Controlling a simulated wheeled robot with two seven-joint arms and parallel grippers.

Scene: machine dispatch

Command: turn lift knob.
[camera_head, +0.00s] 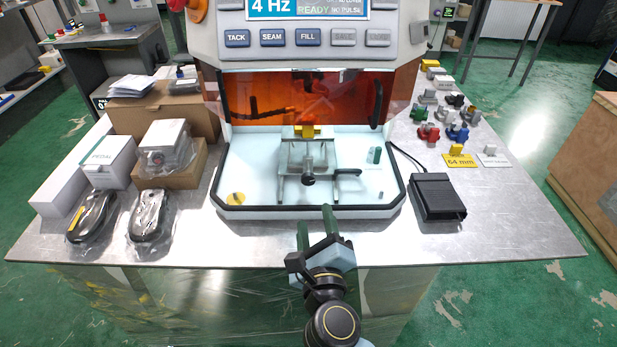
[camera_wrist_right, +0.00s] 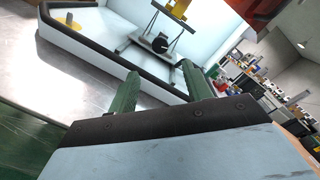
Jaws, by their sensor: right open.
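The lift knob (camera_head: 308,179) is a round black knob on the front of a small metal lift stage (camera_head: 325,158) inside the machine's white chamber. It also shows in the right wrist view (camera_wrist_right: 160,45). A yellow part (camera_head: 307,131) sits on top of the stage. My right gripper (camera_head: 316,222) has two green fingers, open and empty. It is at the chamber's front rim, in front of and below the knob, and apart from it. In the right wrist view the fingers (camera_wrist_right: 160,82) point toward the chamber. My left gripper is not in view.
The chamber's black-edged front rim (camera_head: 305,212) lies between my right gripper and the stage. An orange shield (camera_head: 270,95) hangs above. Boxes and two bagged items (camera_head: 150,215) stand at left. A black pedal (camera_head: 437,197) and several coloured parts (camera_head: 428,132) stand at right.

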